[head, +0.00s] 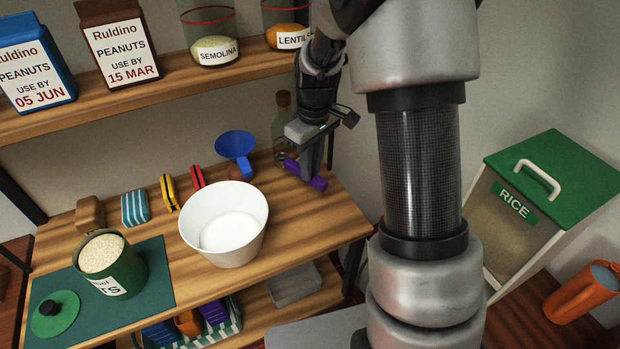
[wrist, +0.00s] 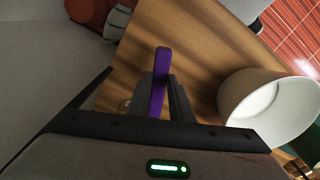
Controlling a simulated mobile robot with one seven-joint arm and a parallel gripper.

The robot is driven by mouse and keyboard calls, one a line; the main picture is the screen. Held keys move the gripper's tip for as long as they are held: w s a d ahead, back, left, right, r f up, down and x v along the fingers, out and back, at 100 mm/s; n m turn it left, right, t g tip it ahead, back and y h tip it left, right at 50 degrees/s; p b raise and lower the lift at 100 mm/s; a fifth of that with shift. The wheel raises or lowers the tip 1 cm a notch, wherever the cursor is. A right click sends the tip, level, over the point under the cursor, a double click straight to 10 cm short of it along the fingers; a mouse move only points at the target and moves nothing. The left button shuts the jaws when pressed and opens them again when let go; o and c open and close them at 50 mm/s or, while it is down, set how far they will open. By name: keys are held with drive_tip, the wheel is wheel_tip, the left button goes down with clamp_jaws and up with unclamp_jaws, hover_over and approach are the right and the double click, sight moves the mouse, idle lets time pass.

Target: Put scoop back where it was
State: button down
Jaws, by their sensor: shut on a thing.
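The purple scoop (head: 306,175) is at the back right of the wooden counter in the head view, at or just above the surface; I cannot tell whether it touches. My gripper (head: 303,164) points down and is shut on it. In the wrist view my gripper (wrist: 165,95) has the scoop's purple bar (wrist: 162,65) between its two fingers. The scoop's bowl end is not clear in either view, and my fingers hide part of it.
A white bowl (head: 225,225) stands left of my gripper, with a blue funnel (head: 236,144) behind it. A glass bottle (head: 283,117) stands close behind my gripper. An open green canister of oats (head: 110,263) is at the front left. The counter's right front is clear.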

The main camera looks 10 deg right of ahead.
sight(311, 182)
drive_tip(key=shift+w+f, duration=0.15)
drive_tip(key=shift+f, duration=2.75)
drive_tip(key=c, duration=1.6)
unclamp_jaws()
drive_tip(key=shift+r, duration=0.15)
